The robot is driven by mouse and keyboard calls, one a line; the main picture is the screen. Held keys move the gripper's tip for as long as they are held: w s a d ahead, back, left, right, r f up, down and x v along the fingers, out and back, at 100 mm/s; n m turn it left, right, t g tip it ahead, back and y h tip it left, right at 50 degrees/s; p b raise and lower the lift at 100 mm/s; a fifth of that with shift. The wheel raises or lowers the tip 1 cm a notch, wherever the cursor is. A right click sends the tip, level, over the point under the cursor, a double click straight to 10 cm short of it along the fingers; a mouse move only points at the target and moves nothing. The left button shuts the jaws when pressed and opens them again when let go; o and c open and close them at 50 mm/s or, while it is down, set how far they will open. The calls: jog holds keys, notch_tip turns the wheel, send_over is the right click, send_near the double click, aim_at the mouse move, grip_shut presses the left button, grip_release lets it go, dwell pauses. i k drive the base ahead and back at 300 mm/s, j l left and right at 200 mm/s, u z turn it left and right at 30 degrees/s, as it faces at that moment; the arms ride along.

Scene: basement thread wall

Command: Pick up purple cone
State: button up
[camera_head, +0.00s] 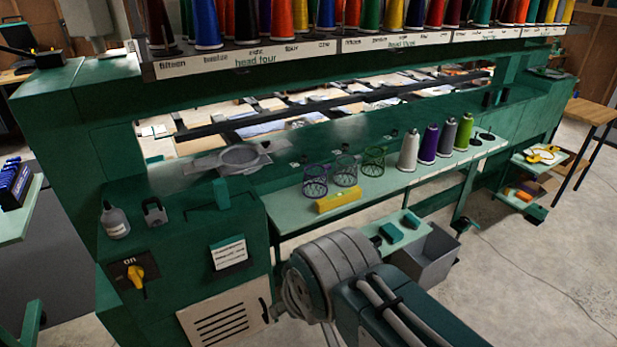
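The purple cone (429,145) is a thread cone standing upright on the pale green shelf (400,180) along the front of the green machine. It is in a row between a white cone (408,151) on its left and a grey cone (446,137) on its right. A lime green cone (464,132) stands at the right end of this group. My arm's grey joint and dark links fill the bottom middle, in front of and below the shelf. My gripper is not in view.
Wire mesh cups (345,170) and a yellow block (338,200) stand on the shelf left of the cones. A lower shelf holds teal blocks (391,233), above a grey bin (426,256). An overhead rack (250,62) holds many cones. Floor at right is mostly clear.

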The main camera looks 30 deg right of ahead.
aim_at(426, 154)
jog(key=z, duration=1.65)
jog(key=i+l, duration=1.45)
jog(key=l, duration=0.15)
